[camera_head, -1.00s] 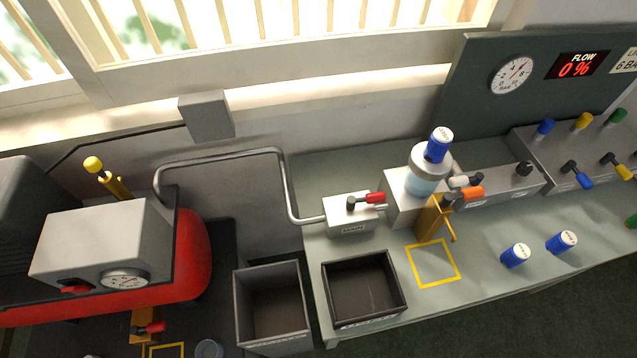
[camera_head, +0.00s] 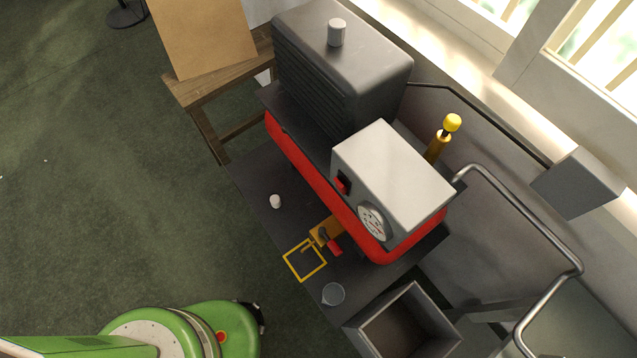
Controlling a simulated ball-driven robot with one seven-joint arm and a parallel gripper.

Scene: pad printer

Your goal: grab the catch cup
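A small clear grey cup (camera_head: 333,294), which looks like the catch cup, stands on the dark platform beside the yellow square outline (camera_head: 305,260), near the platform's front edge. It appears upright, and nothing touches it. Above the square is a brass drain valve (camera_head: 326,232) with a red-tipped handle, below the red tank (camera_head: 315,185). My gripper is not in view. Green and white parts of my body show at the bottom left, apart from the cup.
An open grey bin (camera_head: 402,325) stands just right of the cup. A small white cap-like piece (camera_head: 276,201) lies on the platform. A grey control box (camera_head: 392,175) with a gauge sits over the tank.

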